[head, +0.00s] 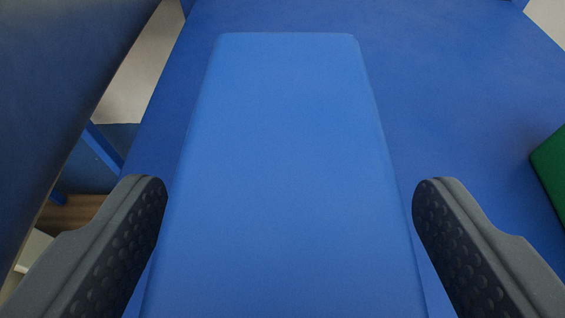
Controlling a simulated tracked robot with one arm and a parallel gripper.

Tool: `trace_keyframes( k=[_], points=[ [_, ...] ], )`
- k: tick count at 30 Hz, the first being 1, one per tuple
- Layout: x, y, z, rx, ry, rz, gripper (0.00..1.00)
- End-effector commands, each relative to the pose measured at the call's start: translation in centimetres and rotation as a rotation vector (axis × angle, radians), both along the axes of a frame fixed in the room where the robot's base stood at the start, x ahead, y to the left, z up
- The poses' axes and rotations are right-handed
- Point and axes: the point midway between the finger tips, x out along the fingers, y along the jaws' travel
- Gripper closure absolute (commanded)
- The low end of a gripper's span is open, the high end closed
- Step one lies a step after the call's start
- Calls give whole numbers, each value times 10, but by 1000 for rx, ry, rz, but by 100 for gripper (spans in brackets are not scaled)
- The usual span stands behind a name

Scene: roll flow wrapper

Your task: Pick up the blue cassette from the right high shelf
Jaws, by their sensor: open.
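The blue cassette (285,150) is a long, light blue block with rounded corners. It lies on the darker blue shelf (465,90) and runs from the bottom edge of the head view up toward the top. My gripper (288,195) is open, with one dark grey finger on each side of the cassette. A narrow gap shows between each fingertip and the cassette's sides, the left one looking very small. The cassette's near end is cut off by the bottom of the picture.
A green object (551,172) sits on the shelf at the right edge. A dark blue panel (60,80) rises along the left side. Past the shelf's left edge, a lower area with a brown surface (72,212) shows.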

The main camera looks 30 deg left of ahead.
Motion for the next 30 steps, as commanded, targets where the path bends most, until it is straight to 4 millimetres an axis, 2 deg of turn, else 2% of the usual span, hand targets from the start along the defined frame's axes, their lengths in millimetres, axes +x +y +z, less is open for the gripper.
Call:
trace_keyframes(
  k=[8, 9, 15, 30],
  points=[
    [5, 3, -3, 0, 0, 0, 24],
    [5, 3, -3, 0, 0, 0, 29],
    [5, 3, -3, 0, 0, 0, 82],
    [5, 3, 3, 1, -2, 1, 82]
  ],
)
